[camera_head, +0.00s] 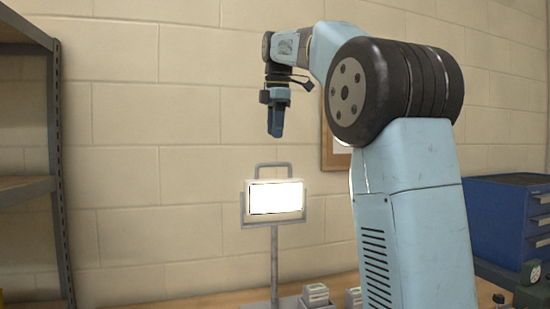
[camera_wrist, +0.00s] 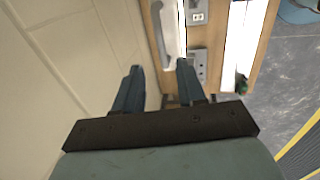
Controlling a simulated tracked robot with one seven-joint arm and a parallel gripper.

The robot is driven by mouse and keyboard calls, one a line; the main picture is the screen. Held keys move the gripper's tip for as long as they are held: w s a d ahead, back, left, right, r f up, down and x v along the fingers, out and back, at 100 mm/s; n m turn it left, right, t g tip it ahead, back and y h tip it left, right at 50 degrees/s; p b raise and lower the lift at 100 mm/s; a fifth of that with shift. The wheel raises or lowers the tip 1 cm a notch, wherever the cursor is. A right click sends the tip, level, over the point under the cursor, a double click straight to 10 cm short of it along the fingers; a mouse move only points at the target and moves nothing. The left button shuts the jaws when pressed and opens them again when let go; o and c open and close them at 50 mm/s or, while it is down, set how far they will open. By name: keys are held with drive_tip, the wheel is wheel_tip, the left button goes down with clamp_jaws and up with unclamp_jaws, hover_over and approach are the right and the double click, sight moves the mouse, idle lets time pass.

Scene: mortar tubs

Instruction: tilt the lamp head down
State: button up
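The lamp head (camera_head: 276,198) is a lit white rectangular panel in a grey yoke on a thin upright post (camera_head: 275,260). Its face looks towards the body camera, roughly upright. A grey handle loop (camera_head: 273,165) stands on its top. My gripper (camera_head: 276,136) hangs pointing down above the handle in the head view, apart from it. In the wrist view my gripper (camera_wrist: 159,72) has its two fingers spread with nothing between them. A pale grey elongated part (camera_wrist: 168,35) lies beyond the fingertips there; I cannot tell for sure whether it is the lamp.
The wooden bench (camera_wrist: 262,30) carries small grey boxes (camera_wrist: 200,62), also beside the post (camera_head: 316,294). A block wall (camera_head: 150,140) is close behind. A metal shelf (camera_head: 52,150) stands left, a blue drawer cabinet (camera_head: 500,215) right. Space around the handle looks clear.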

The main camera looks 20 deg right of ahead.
sight(274, 164)
drive_tip(key=f, duration=0.2)
drive_tip(key=w+f, duration=0.1)
drive_tip(key=f, duration=0.5)
drive_tip(key=shift+w+f, duration=0.2)
drive_tip(key=shift+w, duration=0.15)
clamp_jaws()
drive_tip(key=shift+d, duration=0.15)
drive_tip(key=shift+s, duration=0.1)
